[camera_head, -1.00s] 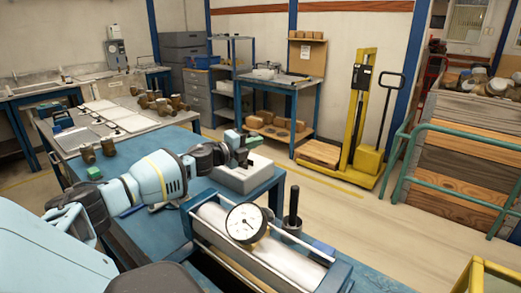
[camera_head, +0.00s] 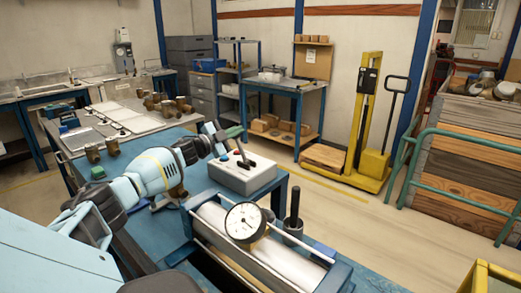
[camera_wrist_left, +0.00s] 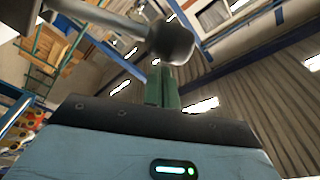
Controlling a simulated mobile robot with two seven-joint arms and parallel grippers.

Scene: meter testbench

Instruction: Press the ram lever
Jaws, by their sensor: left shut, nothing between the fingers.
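A pale control box (camera_head: 240,179) sits on the blue bench behind the dial gauge. A dark lever (camera_head: 242,155) rises from its top and leans. In the left wrist view, the lever shows as a grey rod (camera_wrist_left: 100,20) ending in a black knob (camera_wrist_left: 171,40). My left gripper (camera_head: 236,131) reaches in from the left, just above the box, at the lever's upper end. Its green fingers (camera_wrist_left: 160,86) are shut and empty, with their tips close to the knob. I cannot tell whether they touch it. My right gripper is not in view.
A white-faced dial gauge (camera_head: 244,222) stands on the cylinder rig (camera_head: 268,262) in front of the box. A dark upright post (camera_head: 294,208) stands to its right. Several brass meter bodies (camera_head: 165,102) stand on the left bench.

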